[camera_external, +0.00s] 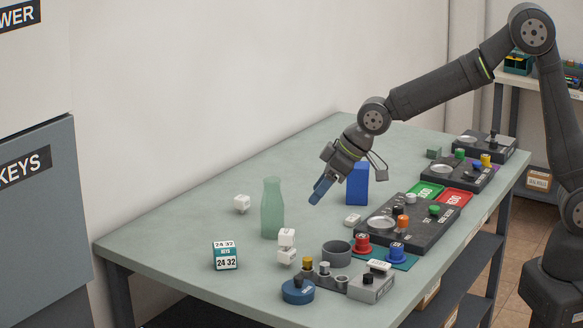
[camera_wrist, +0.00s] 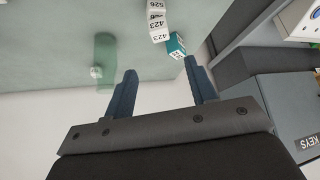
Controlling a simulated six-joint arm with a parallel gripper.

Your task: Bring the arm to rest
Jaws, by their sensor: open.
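My gripper (camera_external: 320,190) hangs above the table (camera_external: 190,224) in the external view, between the green bottle and the blue block. Its blue fingers point down and to the left. In the wrist view my gripper (camera_wrist: 158,92) shows two blue fingers set wide apart with nothing between them. It is open and empty, and it touches nothing that I can see.
A green bottle (camera_external: 272,208) stands left of my gripper and a blue block (camera_external: 357,184) right of it. White cubes (camera_external: 287,246), a teal numbered cube (camera_external: 226,255) and a grey cup (camera_external: 337,253) are nearer the front. Control panels (camera_external: 410,225) line the right edge.

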